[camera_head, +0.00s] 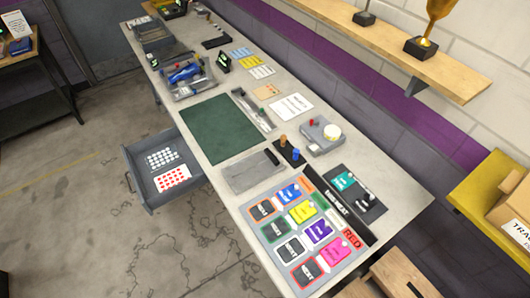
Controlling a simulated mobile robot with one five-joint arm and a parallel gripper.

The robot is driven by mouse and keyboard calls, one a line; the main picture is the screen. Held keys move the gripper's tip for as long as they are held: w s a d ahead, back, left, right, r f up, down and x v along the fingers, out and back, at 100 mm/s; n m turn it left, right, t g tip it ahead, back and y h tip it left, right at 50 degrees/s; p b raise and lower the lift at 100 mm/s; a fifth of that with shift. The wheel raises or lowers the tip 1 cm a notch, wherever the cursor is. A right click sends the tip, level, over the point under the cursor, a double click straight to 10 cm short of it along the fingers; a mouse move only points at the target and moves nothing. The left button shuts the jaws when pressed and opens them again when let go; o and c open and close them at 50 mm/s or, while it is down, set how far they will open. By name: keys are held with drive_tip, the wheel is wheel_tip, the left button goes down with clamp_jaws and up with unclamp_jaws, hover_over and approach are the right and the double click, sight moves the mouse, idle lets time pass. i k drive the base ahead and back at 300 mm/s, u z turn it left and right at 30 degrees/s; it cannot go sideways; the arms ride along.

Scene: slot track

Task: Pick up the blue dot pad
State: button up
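A white pad with rows of dark dots (161,159) lies flat in the open grey drawer (148,191), below the left edge of the workbench. Its dots look dark blue or black; they are too small to be sure. A second white pad with red dots (173,178) lies in the same drawer, just below it in the picture. My gripper is not in view, so what it holds cannot be seen.
The long workbench (200,94) carries a green mat (219,130), a grey tray (254,172) and a panel of coloured cards (303,232). The drawer juts left over open concrete floor. A wooden shelf (400,47) runs along the wall.

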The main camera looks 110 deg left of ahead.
sight(296, 151)
drive_tip(key=u, duration=4.65)
drive_tip(key=i, duration=1.65)
